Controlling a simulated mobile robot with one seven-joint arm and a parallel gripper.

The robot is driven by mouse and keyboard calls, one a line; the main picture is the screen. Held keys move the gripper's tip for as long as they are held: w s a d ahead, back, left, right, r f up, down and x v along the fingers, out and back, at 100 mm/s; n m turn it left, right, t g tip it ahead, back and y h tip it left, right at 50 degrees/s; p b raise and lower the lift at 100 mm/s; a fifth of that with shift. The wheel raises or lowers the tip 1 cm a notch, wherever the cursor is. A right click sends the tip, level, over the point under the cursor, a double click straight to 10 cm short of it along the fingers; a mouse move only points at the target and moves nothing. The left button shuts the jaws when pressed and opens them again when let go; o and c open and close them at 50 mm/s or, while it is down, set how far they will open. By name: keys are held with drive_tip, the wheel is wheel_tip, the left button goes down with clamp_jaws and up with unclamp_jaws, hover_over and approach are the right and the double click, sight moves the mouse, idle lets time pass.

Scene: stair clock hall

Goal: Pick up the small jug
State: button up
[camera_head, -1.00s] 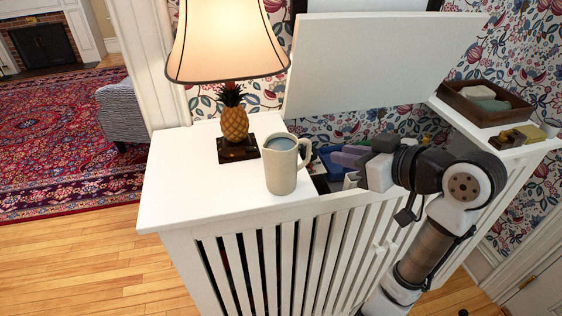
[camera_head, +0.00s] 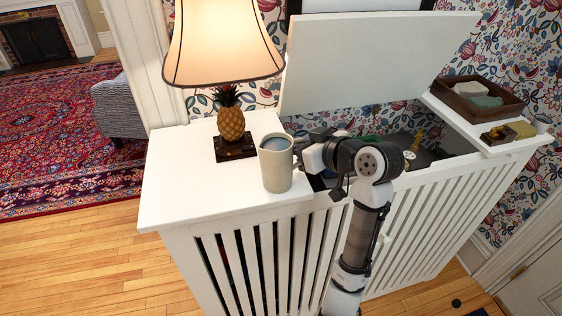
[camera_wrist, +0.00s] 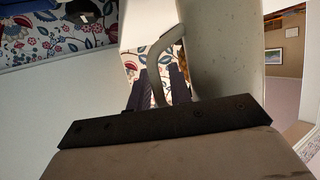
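The small jug (camera_head: 276,168) is pale grey-beige with a bluish inside and stands upright on the white cabinet top. Its handle is on its right side. My gripper (camera_head: 301,152) is at the handle side of the jug, partly hidden by my arm. In the wrist view the jug body (camera_wrist: 228,50) fills the right of centre, and the curved handle (camera_wrist: 155,62) hangs before the dark fingers (camera_wrist: 160,92). The fingers stand apart, one on each side of the handle's lower part. I cannot tell whether either touches it.
A pineapple lamp (camera_head: 231,122) stands close behind and left of the jug. A raised white lid (camera_head: 375,62) is behind the open bin at right. A brown tray (camera_head: 478,101) sits on the right-hand top. The cabinet top's front left (camera_head: 185,200) is clear.

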clamp_jaws()
drive_tip(key=shift+r, duration=0.25)
idle(0.4)
wheel_tip(320, 180, up, 19)
drive_tip(key=b, duration=0.2)
drive_tip(key=shift+r, duration=0.15)
idle(1.2)
drive_tip(key=shift+r, duration=0.1)
